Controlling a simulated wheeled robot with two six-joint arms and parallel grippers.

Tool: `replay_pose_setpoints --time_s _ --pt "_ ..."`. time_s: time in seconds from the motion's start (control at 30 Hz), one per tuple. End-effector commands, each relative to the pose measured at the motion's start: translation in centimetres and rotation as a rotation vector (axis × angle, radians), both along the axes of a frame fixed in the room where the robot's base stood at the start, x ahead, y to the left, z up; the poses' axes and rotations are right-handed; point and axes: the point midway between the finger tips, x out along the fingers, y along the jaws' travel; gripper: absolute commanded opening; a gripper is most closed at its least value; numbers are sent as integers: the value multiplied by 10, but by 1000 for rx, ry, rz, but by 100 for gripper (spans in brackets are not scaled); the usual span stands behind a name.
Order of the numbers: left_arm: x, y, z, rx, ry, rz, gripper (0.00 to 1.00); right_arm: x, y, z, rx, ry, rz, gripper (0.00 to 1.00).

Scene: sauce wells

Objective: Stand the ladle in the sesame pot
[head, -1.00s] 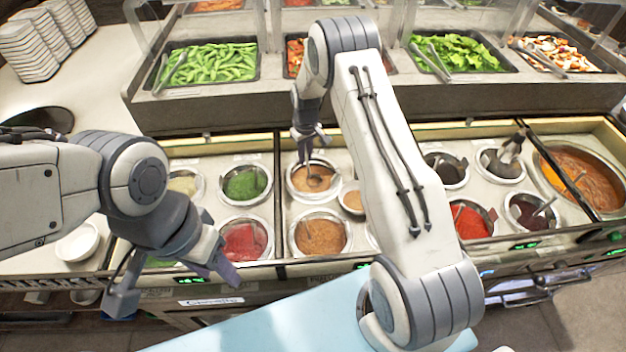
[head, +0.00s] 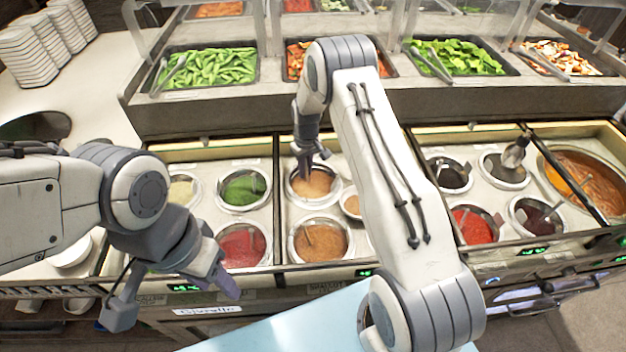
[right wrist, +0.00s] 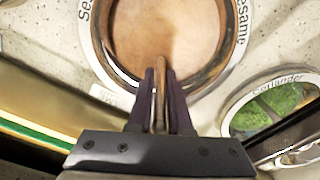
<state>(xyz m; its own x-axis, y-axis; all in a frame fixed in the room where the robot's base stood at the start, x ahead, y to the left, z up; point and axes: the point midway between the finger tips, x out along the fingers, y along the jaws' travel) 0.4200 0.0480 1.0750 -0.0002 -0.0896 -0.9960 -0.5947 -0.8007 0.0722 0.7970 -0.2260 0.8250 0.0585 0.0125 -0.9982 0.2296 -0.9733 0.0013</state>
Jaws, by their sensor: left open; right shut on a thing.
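The sesame pot (head: 328,193) is a round metal-rimmed well of tan sauce at the back of the middle section. In the right wrist view its label ring (right wrist: 243,28) reads Sesame. In the right wrist view my right gripper (right wrist: 160,88) is shut on the ladle's thin brownish handle (right wrist: 160,68), which overlaps the pot's rim. The ladle's bowl is not visible; I cannot tell whether it is in the sauce. My left gripper (head: 178,300) is open and empty at the counter's front edge.
A green coriander well (head: 242,188) is beside the sesame pot. Red wells and a large soup well (head: 590,185) line the counter. My right arm hides part of it.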

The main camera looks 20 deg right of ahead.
Motion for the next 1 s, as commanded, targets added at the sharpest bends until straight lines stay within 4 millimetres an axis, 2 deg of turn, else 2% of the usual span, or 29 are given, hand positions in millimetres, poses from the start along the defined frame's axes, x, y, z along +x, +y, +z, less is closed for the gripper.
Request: replay_pose_setpoints --time_s 0.37,0.4,0.47,0.67,0.7,0.77,0.8,1.0 --pt "0 0 -2 0 0 0 50 0 0 -3 0 0 0 0" --pt "0 0 -2 0 0 0 50 0 0 -3 0 0 0 32" --pt "0 0 -2 0 0 0 50 0 0 -3 0 0 0 52" --pt "0 0 -2 0 0 0 50 0 0 -3 0 0 0 52" --pt "0 0 -2 0 0 0 50 0 0 -3 0 0 0 56" --pt "0 0 -2 0 0 0 50 0 0 -3 0 0 0 79" --pt "0 0 -2 0 0 0 50 0 0 -3 0 0 0 83" --pt "0 0 -2 0 0 0 50 0 0 -3 0 0 0 83"
